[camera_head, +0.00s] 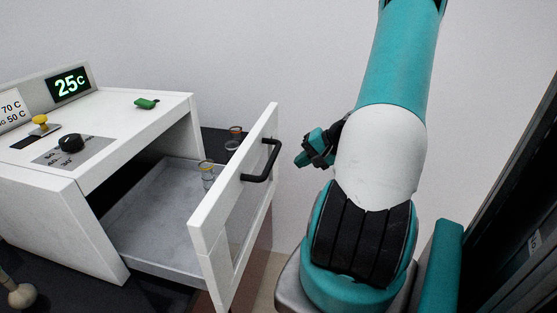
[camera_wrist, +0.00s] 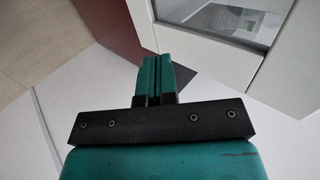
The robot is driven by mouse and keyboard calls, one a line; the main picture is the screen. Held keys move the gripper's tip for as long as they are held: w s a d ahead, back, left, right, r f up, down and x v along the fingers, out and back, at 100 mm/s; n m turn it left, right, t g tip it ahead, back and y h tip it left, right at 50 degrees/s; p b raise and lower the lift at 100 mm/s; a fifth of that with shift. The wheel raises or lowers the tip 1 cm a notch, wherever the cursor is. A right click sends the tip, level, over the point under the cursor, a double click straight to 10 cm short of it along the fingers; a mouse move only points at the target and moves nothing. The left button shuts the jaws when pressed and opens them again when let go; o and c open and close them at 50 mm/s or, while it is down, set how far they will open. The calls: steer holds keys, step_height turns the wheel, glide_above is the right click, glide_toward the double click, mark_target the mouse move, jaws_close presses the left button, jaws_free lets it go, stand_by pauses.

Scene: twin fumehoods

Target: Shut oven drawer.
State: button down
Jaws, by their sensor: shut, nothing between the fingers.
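The oven drawer (camera_head: 160,222) is pulled out of the white oven (camera_head: 150,110) in the head view. Its white front panel (camera_head: 207,235) has a clear window and a black handle (camera_head: 262,160). A glass vessel (camera_head: 207,172) stands inside the drawer. My gripper (camera_head: 308,158) is to the right of the handle, outside the drawer, and looks apart from it. In the wrist view, my gripper (camera_wrist: 157,62) has its teal fingers together with nothing between them. The white drawer front (camera_wrist: 210,55) shows beyond and to the right of the fingers there. The handle is not visible in that view.
The oven top carries a green object (camera_head: 146,103), a black knob (camera_head: 71,143), a yellow button (camera_head: 40,121) and a display (camera_head: 70,84) reading 25 C. More glassware (camera_head: 234,138) stands behind the drawer. A dark cabinet (camera_head: 520,200) stands at the right.

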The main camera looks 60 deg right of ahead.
steer(key=w+a+f+p, duration=0.2)
steer(key=w, duration=0.4)
steer(key=shift+p, duration=0.3)
steer(key=shift+a, duration=0.1)
